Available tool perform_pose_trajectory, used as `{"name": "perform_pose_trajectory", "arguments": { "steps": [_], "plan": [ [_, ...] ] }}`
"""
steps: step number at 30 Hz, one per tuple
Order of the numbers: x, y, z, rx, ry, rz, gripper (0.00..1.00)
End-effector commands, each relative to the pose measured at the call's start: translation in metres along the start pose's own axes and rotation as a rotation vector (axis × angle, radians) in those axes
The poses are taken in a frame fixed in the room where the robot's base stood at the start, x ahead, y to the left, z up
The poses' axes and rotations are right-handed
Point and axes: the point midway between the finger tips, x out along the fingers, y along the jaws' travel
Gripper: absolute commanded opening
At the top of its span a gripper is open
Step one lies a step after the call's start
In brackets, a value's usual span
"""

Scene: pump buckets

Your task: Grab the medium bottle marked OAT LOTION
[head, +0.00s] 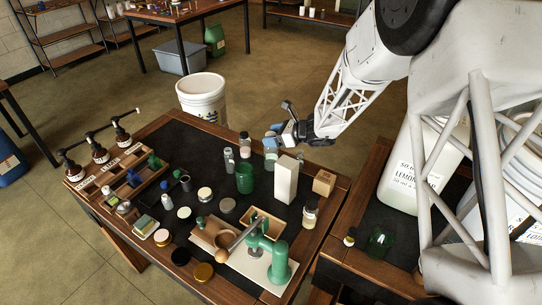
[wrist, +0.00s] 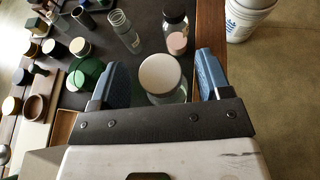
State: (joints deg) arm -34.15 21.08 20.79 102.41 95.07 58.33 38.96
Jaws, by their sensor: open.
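No OAT LOTION label is readable in either view, so I cannot tell which container bears it. My gripper (head: 280,136) is open above the far right part of the dark-topped table, and its fingers also show in the wrist view (wrist: 160,76). A clear bottle with a broad white lid (wrist: 161,73) lies between the two blue fingertips in the wrist view, with no clear contact. In the head view a clear bottle (head: 270,157) stands just under the gripper, partly hidden by it. Beyond the fingers stand a clear bottle (wrist: 123,30) and a dark-capped bottle with pink contents (wrist: 176,36).
A tall white box (head: 286,180), a green cup (head: 245,179) and a brown box (head: 324,182) stand close by. A green press (head: 268,255) is at the front. Amber pump bottles (head: 100,153) line the left. A white bucket (head: 202,100) stands behind the table.

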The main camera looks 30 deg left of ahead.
Motion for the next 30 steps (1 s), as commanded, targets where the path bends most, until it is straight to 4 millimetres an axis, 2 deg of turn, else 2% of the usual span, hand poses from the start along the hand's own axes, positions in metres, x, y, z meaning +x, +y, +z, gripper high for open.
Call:
{"name": "perform_pose_trajectory", "arguments": {
  "steps": [4,20,30],
  "plan": [
    [0.0081,0.0004,-0.0003,0.000,0.000,0.001,0.71],
    [0.0081,0.0001,-0.0001,0.001,0.000,0.000,0.71],
    [0.0080,0.0001,-0.0001,0.001,0.000,0.000,0.20]
  ]
}}
